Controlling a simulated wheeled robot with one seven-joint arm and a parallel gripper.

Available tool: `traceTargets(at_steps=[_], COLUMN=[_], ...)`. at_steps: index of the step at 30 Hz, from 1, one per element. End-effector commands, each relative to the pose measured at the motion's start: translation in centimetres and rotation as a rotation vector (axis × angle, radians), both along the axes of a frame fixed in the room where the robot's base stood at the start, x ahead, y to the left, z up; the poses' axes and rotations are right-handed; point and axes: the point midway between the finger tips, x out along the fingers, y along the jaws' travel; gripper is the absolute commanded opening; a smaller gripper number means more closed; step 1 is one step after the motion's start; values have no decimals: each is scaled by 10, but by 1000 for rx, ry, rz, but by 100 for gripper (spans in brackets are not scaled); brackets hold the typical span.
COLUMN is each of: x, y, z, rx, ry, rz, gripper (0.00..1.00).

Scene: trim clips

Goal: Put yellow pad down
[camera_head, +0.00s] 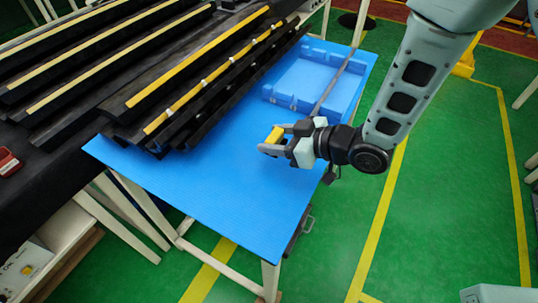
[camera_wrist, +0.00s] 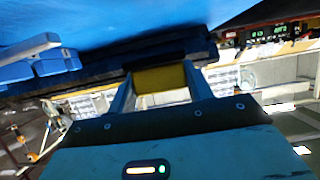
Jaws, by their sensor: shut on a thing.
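My gripper (camera_head: 272,147) is over the blue table top (camera_head: 225,205), right of its middle, in the head view. It is shut on a yellow pad (camera_head: 275,134), which shows between the fingers. In the wrist view the yellow pad (camera_wrist: 160,79) spans the gap between the two fingers (camera_wrist: 158,88). The pad appears held above the table, but I cannot tell how high.
Long black trim strips (camera_head: 195,60) with yellow pieces lie at the left and back of the table. The table's front is clear.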

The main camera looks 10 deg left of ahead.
Motion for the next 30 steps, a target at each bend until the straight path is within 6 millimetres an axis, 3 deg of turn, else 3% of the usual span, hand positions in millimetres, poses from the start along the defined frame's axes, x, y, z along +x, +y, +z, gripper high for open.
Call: traceTargets(at_steps=[15,29,30], x=[0,1,0], y=[0,-1,-1], z=[-55,-65,-64], rx=[1,2,2], ry=[0,-2,-2], rz=[-1,-3,-3], gripper=[28,28,56])
